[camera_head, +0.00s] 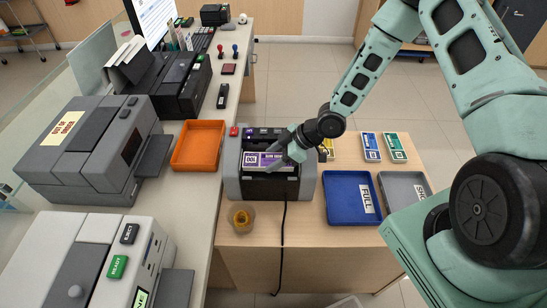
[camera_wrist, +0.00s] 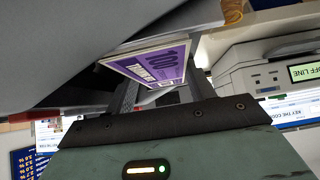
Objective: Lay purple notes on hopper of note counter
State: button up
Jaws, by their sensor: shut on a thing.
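The purple notes (camera_head: 266,160) form a flat bundle with a white label at the top of the note counter. They also show in the wrist view (camera_wrist: 155,65), between the fingers. The note counter (camera_head: 308,186) is a grey and black machine on the wooden table. My gripper (camera_head: 285,155) reaches in from the right and is shut on the purple notes. The notes are at the counter's hopper; whether they rest on it or hang just above it I cannot tell. The fingertips are partly hidden behind the notes in the wrist view (camera_wrist: 160,92).
A blue tray (camera_head: 340,215) and a grey tray (camera_head: 395,184) lie right of the counter, with blue and green note bundles (camera_head: 371,147) behind. An orange tray (camera_head: 176,166) is on the left. A small amber bowl (camera_head: 231,216) and a black cable are in front.

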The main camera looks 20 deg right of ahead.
jog(key=shift+f, duration=0.45)
jog(key=shift+f, duration=0.1)
jog(key=o, duration=1.1)
